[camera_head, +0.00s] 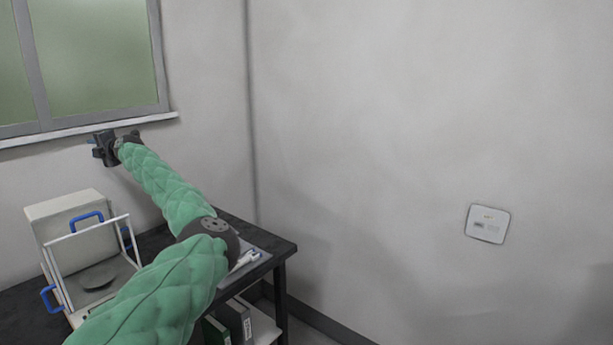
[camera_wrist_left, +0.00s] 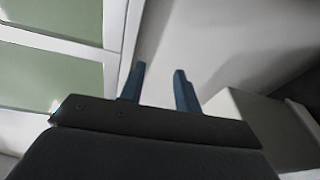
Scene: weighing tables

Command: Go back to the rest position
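My left arm, in a green padded sleeve, stretches across the head view towards the window. My left gripper (camera_head: 97,146) is raised in front of the wall just below the window sill, above and behind the weighing balance. In the left wrist view its two blue fingers (camera_wrist_left: 158,88) stand apart with nothing between them, only wall behind. The balance (camera_head: 62,206), a white box with a clear-framed chamber, blue handles and a dark round pan, stands on the dark table (camera_head: 283,247). My right gripper is not in view.
The window (camera_head: 95,55) is at the upper left. A tray (camera_head: 246,266) with small white items lies at the table's right end, partly hidden by my arm. Binders (camera_head: 236,318) stand below on a shelf. A wall socket (camera_head: 487,223) is at right. The space right of the table looks clear.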

